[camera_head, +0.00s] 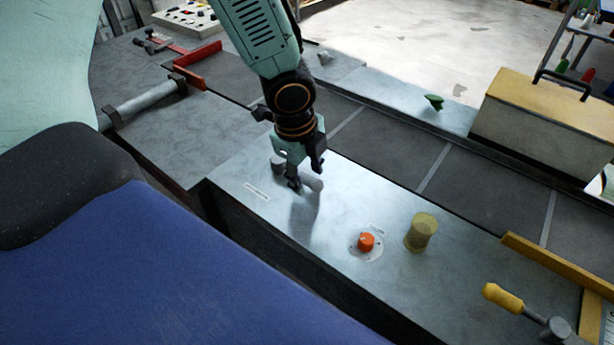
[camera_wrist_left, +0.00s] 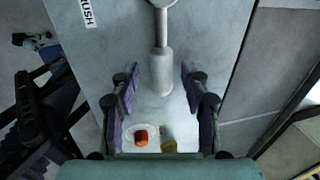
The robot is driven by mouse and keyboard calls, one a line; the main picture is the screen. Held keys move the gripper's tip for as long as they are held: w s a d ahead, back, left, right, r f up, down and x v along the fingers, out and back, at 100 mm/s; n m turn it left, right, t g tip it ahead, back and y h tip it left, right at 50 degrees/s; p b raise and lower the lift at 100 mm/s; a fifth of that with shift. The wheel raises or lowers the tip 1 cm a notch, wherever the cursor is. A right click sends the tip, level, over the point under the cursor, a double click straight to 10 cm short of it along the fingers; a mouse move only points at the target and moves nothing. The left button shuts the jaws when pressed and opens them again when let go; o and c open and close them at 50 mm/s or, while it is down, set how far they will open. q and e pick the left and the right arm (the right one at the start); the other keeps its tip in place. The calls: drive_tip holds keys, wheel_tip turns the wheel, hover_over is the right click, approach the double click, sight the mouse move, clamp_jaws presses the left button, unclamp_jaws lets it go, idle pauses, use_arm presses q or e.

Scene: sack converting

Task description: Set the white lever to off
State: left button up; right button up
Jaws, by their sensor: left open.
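The white lever (camera_head: 314,183) is a pale grey-white handle on the top of the grey metal cabinet. In the left wrist view the lever (camera_wrist_left: 161,70) runs from a round pivot at the top edge down to a thick rounded grip. My left gripper (camera_head: 307,174) is over the lever in the head view and hides part of it. In the left wrist view its open fingers (camera_wrist_left: 159,84) stand on either side of the grip, with a gap on both sides. A white label (camera_wrist_left: 88,12) reading "RUSH", cut off by the frame edge, lies beside the lever. My right gripper is not in view.
An orange knob (camera_head: 366,242) and a yellowish cylinder (camera_head: 421,231) stand on the same cabinet top, right of the lever. A yellow-handled crank (camera_head: 503,297) is at the lower right. A tan-topped box (camera_head: 545,115) stands beyond the dark conveyor (camera_head: 390,150). A red bar (camera_head: 198,56) is at the upper left.

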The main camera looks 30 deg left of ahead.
use_arm(q)
drive_tip(key=shift+s+f, duration=0.1)
drive_tip(key=shift+f, duration=0.05)
drive_tip(key=shift+w, duration=0.25)
drive_tip(key=shift+w+f, duration=0.1)
drive_tip(key=shift+c, duration=0.8)
drive_tip(key=shift+s, duration=0.25)
drive_tip(key=c, duration=0.6)
clamp_jaws()
